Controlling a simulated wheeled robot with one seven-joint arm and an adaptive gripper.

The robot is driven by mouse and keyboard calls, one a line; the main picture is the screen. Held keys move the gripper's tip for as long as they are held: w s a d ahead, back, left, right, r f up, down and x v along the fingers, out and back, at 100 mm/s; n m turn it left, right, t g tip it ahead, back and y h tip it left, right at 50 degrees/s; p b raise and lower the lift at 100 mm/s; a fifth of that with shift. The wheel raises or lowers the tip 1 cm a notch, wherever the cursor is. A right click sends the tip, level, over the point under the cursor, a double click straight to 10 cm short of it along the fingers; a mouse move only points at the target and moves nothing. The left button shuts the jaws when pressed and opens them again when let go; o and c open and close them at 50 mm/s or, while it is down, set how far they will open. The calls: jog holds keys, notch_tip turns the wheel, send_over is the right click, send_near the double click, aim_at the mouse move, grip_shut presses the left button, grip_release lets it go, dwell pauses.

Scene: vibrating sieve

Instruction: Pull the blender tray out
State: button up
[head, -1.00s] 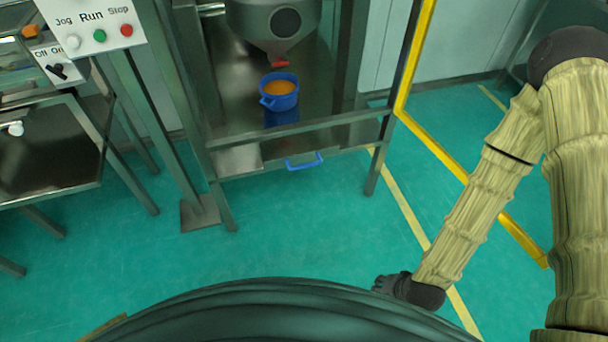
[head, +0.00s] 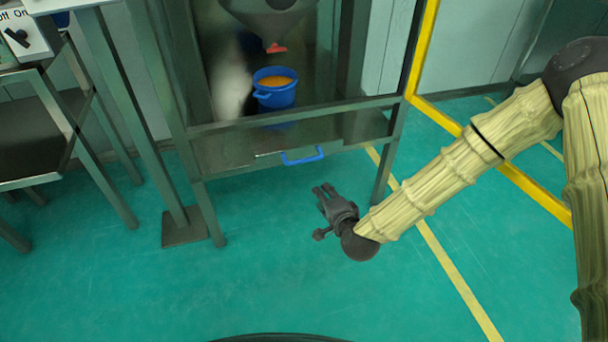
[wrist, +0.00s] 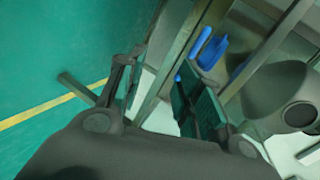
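The blender tray (head: 235,158) is a flat metal drawer low in the machine frame, pushed in under the crossbar. Its blue handle (head: 303,157) sticks out at the front. My gripper (head: 322,212) is in front of and below the handle in the head view, apart from it and empty. In the wrist view my gripper (wrist: 152,82) shows its two fingers spread wide. Blue parts (wrist: 208,48) appear beyond the right finger there; I cannot tell which is the handle and which the bucket.
A blue bucket (head: 275,96) with orange contents stands above the tray, under the hopper (head: 268,16). Frame legs (head: 392,150) flank the tray. A metal table (head: 30,130) and control box (head: 22,38) are at left. The green floor (head: 250,270) in front is clear.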

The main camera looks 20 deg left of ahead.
jog(key=m+t+y+b, duration=0.1)
jog(key=m+t+b, duration=0.1)
jog(key=b, duration=0.2)
send_near(305, 161)
jog(key=shift+b+x, duration=1.7)
jog(key=shift+x, duration=3.7)
jog(key=shift+c, duration=0.2)
grip_shut()
